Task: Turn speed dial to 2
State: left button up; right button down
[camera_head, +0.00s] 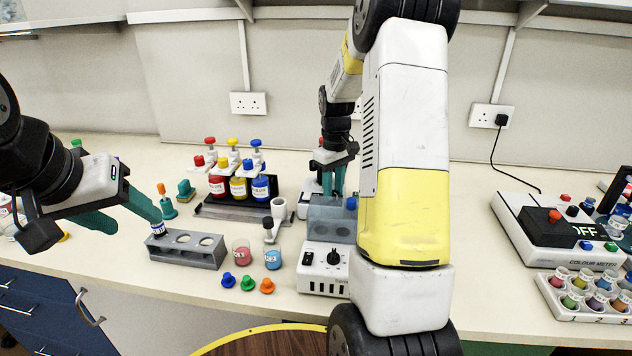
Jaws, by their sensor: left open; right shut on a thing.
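The speed dial is most likely the black round knob (333,257) on the front of a white machine (322,275) with a translucent grey box (331,218) on top. The dial's setting is too small to read. My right gripper (334,190) points down behind that box, apart from the dial. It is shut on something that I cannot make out. My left gripper (137,226) is open at the left, beside a small labelled vial (158,231) at the left end of the grey rack (185,253). My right arm crosses in front of the machine's right side.
Red, yellow and blue pump bottles (239,187) stand behind the rack.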

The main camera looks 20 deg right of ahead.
jog(key=shift+m, duration=0.3)
jog(key=m, duration=0.4)
jog(key=shift+m, duration=2.5)
jog(key=c, duration=1.1)
grip_release()
jog(key=shift+r, duration=0.1)
